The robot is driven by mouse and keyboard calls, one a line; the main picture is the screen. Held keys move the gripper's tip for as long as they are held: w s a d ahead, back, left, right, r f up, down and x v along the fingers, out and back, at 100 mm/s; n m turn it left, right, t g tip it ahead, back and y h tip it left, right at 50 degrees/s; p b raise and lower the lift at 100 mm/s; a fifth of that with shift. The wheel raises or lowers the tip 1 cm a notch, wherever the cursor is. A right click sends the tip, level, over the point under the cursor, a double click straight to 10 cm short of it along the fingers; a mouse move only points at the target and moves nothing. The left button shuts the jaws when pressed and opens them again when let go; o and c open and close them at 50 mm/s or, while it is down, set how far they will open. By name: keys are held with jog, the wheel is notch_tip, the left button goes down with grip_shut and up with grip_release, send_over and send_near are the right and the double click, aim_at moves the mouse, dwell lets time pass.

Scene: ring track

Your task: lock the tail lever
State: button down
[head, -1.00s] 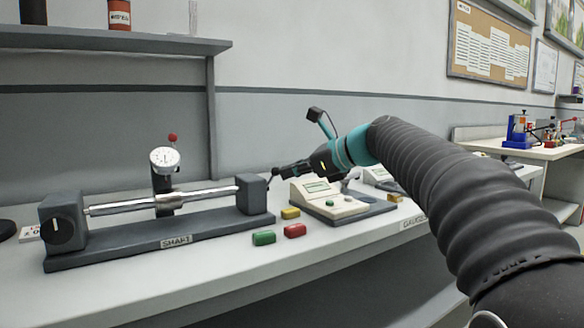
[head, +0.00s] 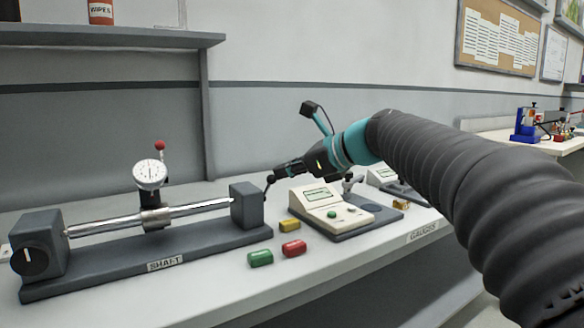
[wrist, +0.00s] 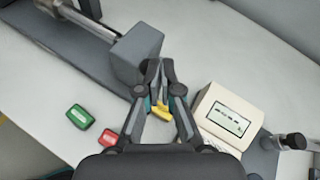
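The shaft fixture's tail block (head: 246,205) is a dark grey block at the right end of the steel shaft (head: 190,212). The tail lever (head: 269,181), a thin dark lever with a black ball knob, shows at the block's right side. My gripper (head: 277,175) points left, its tips at or just beside the knob; contact is unclear. In the wrist view my gripper (wrist: 160,66) has its two fingertips almost together, just right of the tail block (wrist: 137,54). The lever cannot be made out there, and the fingers may hide it.
A dial gauge (head: 150,175) stands behind the shaft. Green (head: 260,258), red (head: 293,248) and yellow (head: 289,226) blocks lie in front of the tail block. A beige meter (head: 330,207) stands close on the right. A shelf (head: 110,38) hangs behind at left.

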jog(key=shift+f, duration=0.15)
dwell(0.9)
jog(key=shift+r, duration=0.2)
jog(key=shift+r+p, duration=0.7)
jog(key=shift+p, duration=0.3)
jog(key=s+d+r, duration=0.1)
jog(key=s+d, duration=0.5)
jog(key=d, duration=0.5)
jog(key=shift+s+d+b, duration=0.15)
jog(key=shift+d+b, duration=0.1)
jog(key=shift+b, duration=0.05)
